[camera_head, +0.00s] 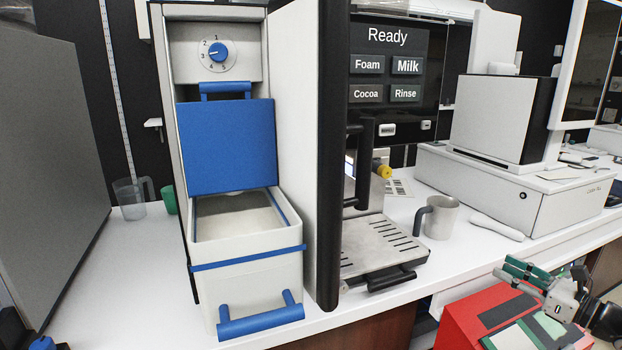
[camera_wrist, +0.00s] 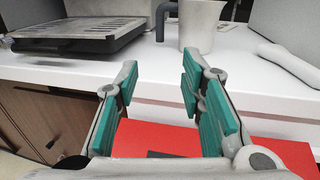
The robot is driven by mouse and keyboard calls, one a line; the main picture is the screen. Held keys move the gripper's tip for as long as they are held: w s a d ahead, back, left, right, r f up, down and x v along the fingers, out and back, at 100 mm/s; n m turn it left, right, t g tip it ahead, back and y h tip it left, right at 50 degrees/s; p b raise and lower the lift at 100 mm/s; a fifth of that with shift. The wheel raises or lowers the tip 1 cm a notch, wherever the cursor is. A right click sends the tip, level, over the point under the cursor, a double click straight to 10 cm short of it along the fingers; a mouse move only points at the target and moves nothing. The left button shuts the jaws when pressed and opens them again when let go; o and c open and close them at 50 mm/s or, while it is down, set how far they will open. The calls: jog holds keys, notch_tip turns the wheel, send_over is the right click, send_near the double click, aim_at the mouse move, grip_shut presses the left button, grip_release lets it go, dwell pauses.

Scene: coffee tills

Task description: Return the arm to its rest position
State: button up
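My gripper (camera_head: 536,277) is at the lower right of the head view, above a red box-like part of my own body. In the wrist view my gripper (camera_wrist: 158,98) shows its two fingers with green pads standing well apart. Nothing is between the fingers, so it is open and empty. It is in front of the counter edge, apart from everything on the counter. Part of my arm runs out of the head view at the right.
The white counter (camera_head: 110,285) holds a machine with an open drawer (camera_head: 255,272), a coffee machine with a drip tray (camera_head: 375,245), a steel pitcher (camera_head: 441,219) and a till (camera_head: 525,195). A clear jug (camera_head: 130,203) and a green cup (camera_head: 169,199) stand at the left.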

jog(key=s+a+r+n+g+y, duration=0.1)
jog(key=s+a+r+n+g, duration=0.2)
jog(key=a, duration=0.4)
jog(key=s+a+r+n+g+y, duration=0.1)
jog(key=s+a+r+n+g, duration=0.1)
jog(key=a+r+n+g, duration=0.4)
jog(key=s+a+r+n+g+y, duration=0.1)
jog(key=s+a+r+n, duration=0.15)
jog(key=a, duration=0.55)
jog(key=s+a+r+n+g+h, duration=0.25)
jog(key=s+a+n+g, duration=0.35)
jog(key=s+a, duration=0.5)
jog(key=s+d+f+n+t+h, duration=0.1)
jog(key=s+d+n+h, duration=0.2)
jog(key=s+n+h, duration=0.5)
jog(key=s+d+f+n+t+h, duration=0.15)
jog(key=s+n, duration=0.25)
jog(key=s, duration=0.9)
notch_tip(320, 180, up, 18)
jog(key=t+p, duration=0.2)
jog(key=p, duration=1.3)
jog(key=shift+w+d+p, duration=0.3)
jog(key=shift+p, duration=0.05)
